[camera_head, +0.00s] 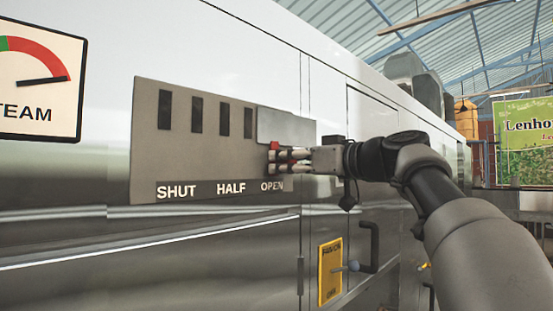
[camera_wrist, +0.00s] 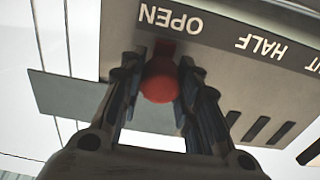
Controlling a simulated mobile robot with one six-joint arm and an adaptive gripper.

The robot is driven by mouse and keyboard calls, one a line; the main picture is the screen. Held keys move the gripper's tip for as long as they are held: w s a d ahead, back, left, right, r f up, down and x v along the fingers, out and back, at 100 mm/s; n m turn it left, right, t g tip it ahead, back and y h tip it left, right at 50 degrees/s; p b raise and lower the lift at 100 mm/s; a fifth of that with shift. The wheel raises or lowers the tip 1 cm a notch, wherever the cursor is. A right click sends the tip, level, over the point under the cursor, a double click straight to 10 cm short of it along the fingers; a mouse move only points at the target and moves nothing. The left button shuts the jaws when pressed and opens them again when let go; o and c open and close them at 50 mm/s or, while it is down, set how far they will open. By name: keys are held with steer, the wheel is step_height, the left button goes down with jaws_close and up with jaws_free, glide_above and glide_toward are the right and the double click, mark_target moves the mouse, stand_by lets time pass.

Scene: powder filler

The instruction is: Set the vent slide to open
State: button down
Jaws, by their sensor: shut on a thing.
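The vent slide (camera_head: 285,124) is a flat grey plate on the vent panel (camera_head: 146,150), at the right end above the word OPEN (camera_head: 271,185). Several dark slots to its left are uncovered. My gripper (camera_head: 278,158) is shut on the slide's red knob (camera_head: 274,146), in line with OPEN. In the wrist view the round red knob (camera_wrist: 160,84) sits between the two fingers of my gripper (camera_wrist: 160,68), just by the upside-down OPEN. The slide (camera_wrist: 72,96) sticks out past the panel's edge there. My fingers hide part of the knob in the head view.
The labels SHUT (camera_head: 176,191) and HALF (camera_head: 231,188) lie left of OPEN. A STEAM gauge (camera_head: 38,80) is at the far left. Below right are a yellow plate (camera_head: 330,271) and a dark door handle (camera_head: 370,246). The space in front of the panel's left part is clear.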

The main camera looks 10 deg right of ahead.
steer(key=shift+d+r, duration=0.1)
steer(key=shift+r, duration=0.05)
steer(key=c, duration=1.7)
jaws_free()
steer(key=o, duration=0.5)
steer(key=shift+w+d, duration=0.15)
steer(key=shift+d, duration=0.05)
steer(key=shift+a, duration=0.1)
steer(key=v, duration=1.2)
steer(key=shift+a, duration=0.1)
